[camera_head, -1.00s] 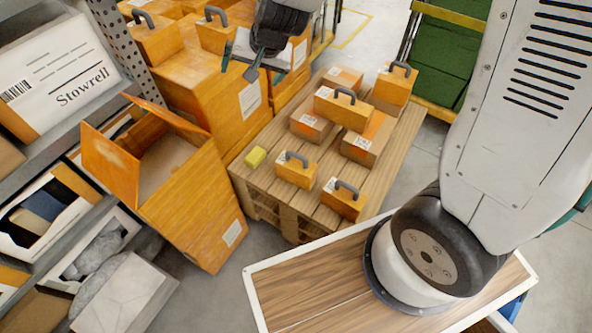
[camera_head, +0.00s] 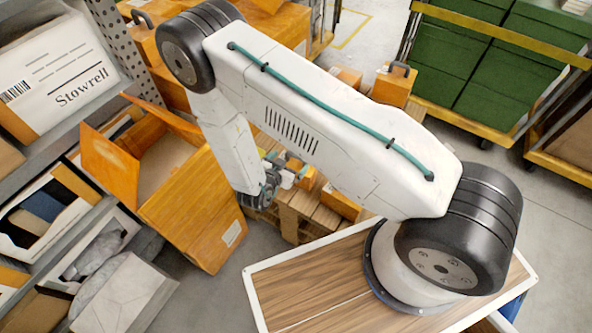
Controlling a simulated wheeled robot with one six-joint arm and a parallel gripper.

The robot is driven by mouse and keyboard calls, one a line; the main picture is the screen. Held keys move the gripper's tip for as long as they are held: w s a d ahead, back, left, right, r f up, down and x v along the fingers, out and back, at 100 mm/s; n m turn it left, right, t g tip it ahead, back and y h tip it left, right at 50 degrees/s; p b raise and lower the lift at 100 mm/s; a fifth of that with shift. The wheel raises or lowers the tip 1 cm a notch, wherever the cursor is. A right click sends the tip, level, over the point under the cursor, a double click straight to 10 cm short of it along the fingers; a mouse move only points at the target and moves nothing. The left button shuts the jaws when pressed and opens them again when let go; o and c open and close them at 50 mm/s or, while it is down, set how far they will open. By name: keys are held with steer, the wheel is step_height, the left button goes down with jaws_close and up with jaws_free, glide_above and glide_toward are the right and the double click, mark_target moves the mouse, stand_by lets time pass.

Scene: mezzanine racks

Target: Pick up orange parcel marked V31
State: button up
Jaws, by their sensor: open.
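Several orange parcels with dark handles stand on a wooden pallet (camera_head: 292,222); no V31 mark is readable, so I cannot tell which one bears it. One orange parcel (camera_head: 308,179) shows partly beside my gripper (camera_head: 284,171). Another orange parcel (camera_head: 340,203) sits at the pallet's near edge, partly behind my arm. A third orange parcel (camera_head: 396,85) stands at the far right. My gripper is low over the pallet's left part, open, its fingers pointing right. I cannot tell whether it touches the near parcel. My arm hides most of the pallet.
A large open orange box (camera_head: 195,210) tilts just left of my gripper. A grey shelf with a Stowrell box (camera_head: 58,75) stands at the far left. Carts with green crates (camera_head: 505,85) stand at the back right.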

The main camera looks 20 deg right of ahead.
mark_target(298, 155)
steer(key=shift+s+d+f, duration=0.25)
steer(key=shift+d, duration=0.05)
steer(key=x, duration=0.7)
steer(key=shift+w+f, duration=0.25)
steer(key=shift+w, duration=0.1)
steer(key=c, duration=1.8)
